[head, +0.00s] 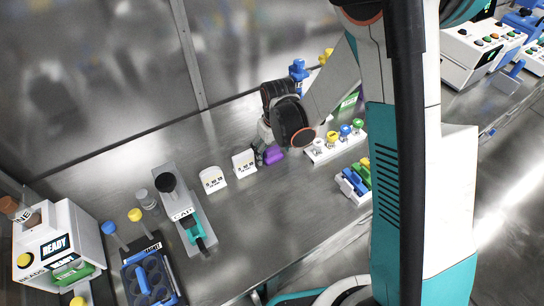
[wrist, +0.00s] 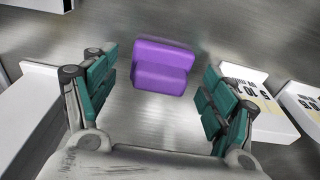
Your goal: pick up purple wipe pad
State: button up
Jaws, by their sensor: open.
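The purple wipe pad (wrist: 163,62) is a small stepped block lying on the metal bench. In the wrist view it sits ahead of my gripper (wrist: 154,92), centred between the two teal fingers and a little beyond their tips. The fingers are spread wide, with bare bench showing between them and the pad. In the head view the purple pad (head: 273,155) shows just right of my gripper (head: 264,154), partly hidden by it and the wrist. Contact between the fingers and the pad is not visible.
White numbered blocks (head: 213,179) stand left of my gripper. A white rack (head: 335,148) with coloured knobs stands to the right. A capping device (head: 182,210) and a READY machine (head: 58,243) are farther left. The bench front below the pad is clear.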

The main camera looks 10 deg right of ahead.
aim_at(272, 149)
jog(key=shift+f, duration=0.1)
jog(key=c, duration=1.1)
jog(key=shift+o, duration=0.2)
notch_tip(272, 149, up, 20)
jog(key=p, duration=0.6)
